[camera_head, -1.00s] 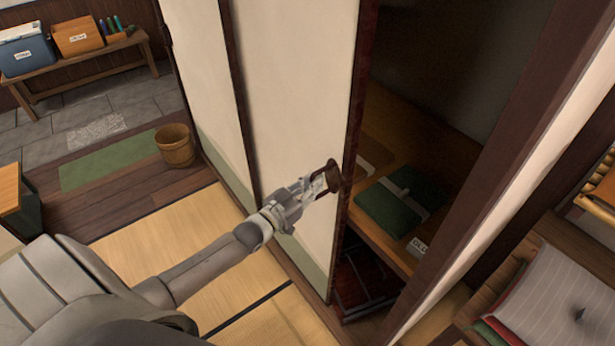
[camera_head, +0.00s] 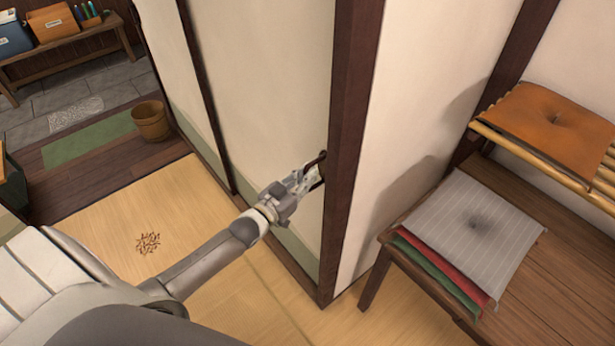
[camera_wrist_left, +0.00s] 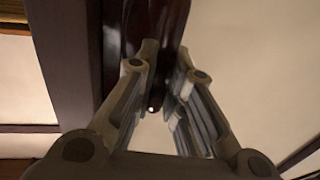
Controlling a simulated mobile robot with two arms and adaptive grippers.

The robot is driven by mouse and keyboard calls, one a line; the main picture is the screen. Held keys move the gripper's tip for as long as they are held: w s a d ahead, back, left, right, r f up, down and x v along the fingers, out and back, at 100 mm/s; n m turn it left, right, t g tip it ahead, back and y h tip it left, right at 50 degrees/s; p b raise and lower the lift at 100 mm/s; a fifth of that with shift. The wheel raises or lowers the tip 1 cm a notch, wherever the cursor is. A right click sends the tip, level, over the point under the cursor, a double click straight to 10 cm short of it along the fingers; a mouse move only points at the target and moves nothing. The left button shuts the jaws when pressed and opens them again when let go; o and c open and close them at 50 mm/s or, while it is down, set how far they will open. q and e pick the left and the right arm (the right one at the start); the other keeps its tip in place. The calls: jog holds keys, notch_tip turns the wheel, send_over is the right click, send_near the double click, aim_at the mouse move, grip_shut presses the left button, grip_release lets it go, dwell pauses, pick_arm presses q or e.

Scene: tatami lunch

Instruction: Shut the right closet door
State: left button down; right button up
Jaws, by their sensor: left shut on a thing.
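The right closet door (camera_head: 265,90) is a cream panel with a pale green lower band. Its right edge is up against the dark corner post (camera_head: 350,130), and no closet interior shows. My left gripper (camera_head: 312,178) is shut on the dark door handle (camera_head: 321,160), close beside the post. In the left wrist view, the fingers (camera_wrist_left: 165,60) close around the dark handle (camera_wrist_left: 155,22), with cream panel behind. My right gripper is not in view.
A wooden bucket (camera_head: 151,121) stands at the left.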

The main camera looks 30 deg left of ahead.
pick_arm(q)
jog(key=shift+d, duration=0.15)
jog(key=shift+s+f, duration=0.1)
jog(key=c, duration=1.5)
grip_release()
jog(key=shift+d, duration=0.15)
jog(key=s, duration=0.4)
jog(key=s+a, duration=0.1)
jog(key=s, duration=0.3)
jog(key=s+a, duration=0.1)
jog(key=s, duration=0.3)
jog(key=shift+a, duration=0.2)
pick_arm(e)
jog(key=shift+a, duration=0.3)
pick_arm(q)
jog(key=shift+w, duration=0.1)
